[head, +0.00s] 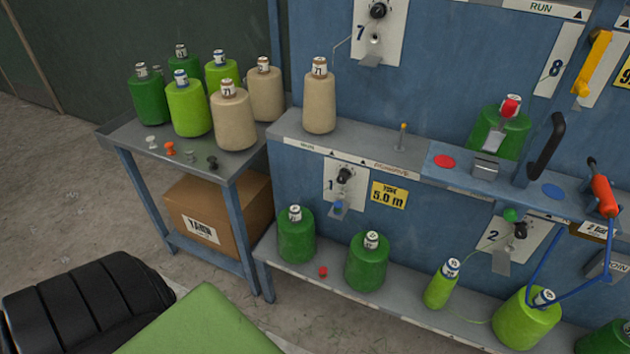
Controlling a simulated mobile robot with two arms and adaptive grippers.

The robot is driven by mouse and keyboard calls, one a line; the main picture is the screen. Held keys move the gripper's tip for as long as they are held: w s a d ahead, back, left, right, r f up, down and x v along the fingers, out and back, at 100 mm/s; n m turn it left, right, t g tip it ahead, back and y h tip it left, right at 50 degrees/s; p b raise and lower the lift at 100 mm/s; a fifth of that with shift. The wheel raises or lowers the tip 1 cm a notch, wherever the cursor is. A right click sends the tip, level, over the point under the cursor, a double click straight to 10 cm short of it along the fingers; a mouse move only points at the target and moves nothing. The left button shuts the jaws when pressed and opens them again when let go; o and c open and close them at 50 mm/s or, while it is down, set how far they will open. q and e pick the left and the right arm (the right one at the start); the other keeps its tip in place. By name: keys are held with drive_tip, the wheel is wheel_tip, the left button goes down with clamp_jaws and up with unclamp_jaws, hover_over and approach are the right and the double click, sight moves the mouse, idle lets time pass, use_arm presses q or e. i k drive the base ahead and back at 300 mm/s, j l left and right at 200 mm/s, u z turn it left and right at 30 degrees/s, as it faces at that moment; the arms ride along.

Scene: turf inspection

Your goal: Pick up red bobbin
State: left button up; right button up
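A small red piece (323,271), likely the red bobbin, lies on the lower shelf (335,283) of the blue machine, between two dark green yarn cones (296,238) and (367,264). It looks too small to make out its shape. Another red piece (510,106) sits at the top of a green cone on the upper ledge, behind a metal plate. Neither of my grippers can be made out in the head view.
A grey side table (128,137) holds green and tan cones and several small bobbins, including an orange one (170,148). A cardboard box (245,205) sits beneath. A black ribbed object (85,305) and a green surface (205,328) fill the lower left foreground.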

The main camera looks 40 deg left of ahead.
sight(323, 270)
drive_tip(key=u, duration=1.2)
drive_tip(key=l, duration=0.45)
drive_tip(key=k+l, duration=0.1)
drive_tip(key=l, duration=0.35)
